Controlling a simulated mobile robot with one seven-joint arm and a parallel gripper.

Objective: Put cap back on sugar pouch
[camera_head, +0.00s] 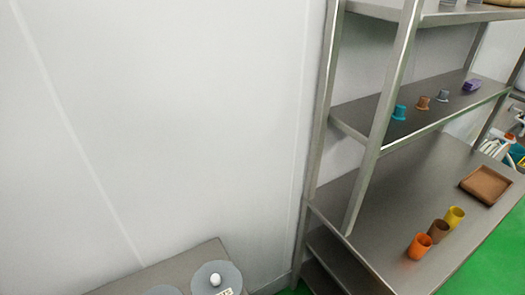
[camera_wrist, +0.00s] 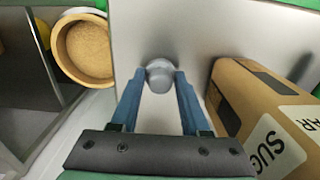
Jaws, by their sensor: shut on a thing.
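In the wrist view my gripper (camera_wrist: 160,82) has its two blue fingers shut on a small round grey cap (camera_wrist: 159,68). The cap is held between the fingertips, over a plain grey surface. The sugar pouch (camera_wrist: 238,98) is a brown block with a white label with black letters, partly cut off, that begins "SUG". It stands close to the right of my gripper, apart from the cap. I cannot make out a spout on the pouch. The head view shows neither my gripper nor the pouch.
A round tan container (camera_wrist: 62,50) with brown grainy contents is at the upper left in the wrist view. In the head view, a metal shelf (camera_head: 385,120) holds small cups and a brown tray (camera_head: 486,184). A low grey table (camera_head: 190,262) carries round grey discs.

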